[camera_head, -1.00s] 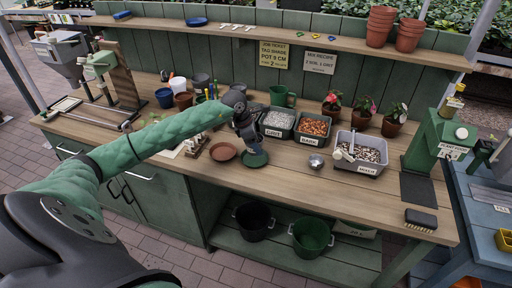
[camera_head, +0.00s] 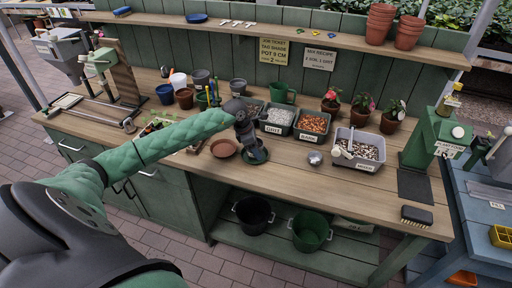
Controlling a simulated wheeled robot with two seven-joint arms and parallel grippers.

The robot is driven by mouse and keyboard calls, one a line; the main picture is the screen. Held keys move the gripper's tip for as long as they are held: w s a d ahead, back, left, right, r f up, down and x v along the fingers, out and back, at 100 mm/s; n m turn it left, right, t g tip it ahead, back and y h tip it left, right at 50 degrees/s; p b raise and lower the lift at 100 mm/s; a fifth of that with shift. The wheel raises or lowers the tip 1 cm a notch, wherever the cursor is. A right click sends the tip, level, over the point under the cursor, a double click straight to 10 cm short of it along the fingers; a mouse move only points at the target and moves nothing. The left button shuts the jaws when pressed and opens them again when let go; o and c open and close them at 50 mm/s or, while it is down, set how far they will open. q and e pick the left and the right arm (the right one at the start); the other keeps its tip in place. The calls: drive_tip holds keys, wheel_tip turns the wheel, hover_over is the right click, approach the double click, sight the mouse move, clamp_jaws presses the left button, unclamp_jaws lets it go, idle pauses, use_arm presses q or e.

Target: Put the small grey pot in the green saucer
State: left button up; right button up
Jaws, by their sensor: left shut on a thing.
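My left gripper (camera_head: 249,146) points down over the green saucer (camera_head: 264,158) near the middle of the bench. It is shut on a small dark thing that appears to be the small grey pot, mostly hidden by the gripper. The held thing is at or just above the saucer; I cannot tell whether it touches. The saucer's rim shows around it. My right gripper is not in view.
A terracotta saucer (camera_head: 223,148) lies just left of the green one. Grey bins of gravel (camera_head: 277,117) and bark (camera_head: 312,124) stand behind. A small metal bowl (camera_head: 315,158) is to the right. Other pots (camera_head: 201,78) stand at the back. The front bench edge is clear.

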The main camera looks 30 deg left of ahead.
use_arm(q)
drive_tip(key=o, duration=0.6)
drive_tip(key=shift+f, duration=0.1)
drive_tip(key=shift+c, duration=0.2)
drive_tip(key=o, duration=0.3)
drive_tip(key=shift+o, duration=0.7)
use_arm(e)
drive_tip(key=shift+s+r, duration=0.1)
use_arm(q)
drive_tip(key=shift+a+r, duration=0.1)
drive_tip(key=shift+r, duration=0.1)
drive_tip(key=shift+s+a+r, duration=0.1)
drive_tip(key=shift+a+r, duration=0.05)
drive_tip(key=shift+r, duration=0.15)
drive_tip(key=shift+s+r+b, duration=0.1)
drive_tip(key=shift+r+b, duration=0.25)
drive_tip(key=b+v, duration=0.3)
drive_tip(key=v, duration=0.6)
drive_tip(key=shift+s+r+b, duration=0.1)
drive_tip(key=shift+r+b, duration=0.1)
drive_tip(key=shift+b, duration=0.1)
drive_tip(key=shift+s+a+r, duration=0.1)
drive_tip(key=shift+a+r, duration=0.05)
drive_tip(key=shift+r, duration=0.35)
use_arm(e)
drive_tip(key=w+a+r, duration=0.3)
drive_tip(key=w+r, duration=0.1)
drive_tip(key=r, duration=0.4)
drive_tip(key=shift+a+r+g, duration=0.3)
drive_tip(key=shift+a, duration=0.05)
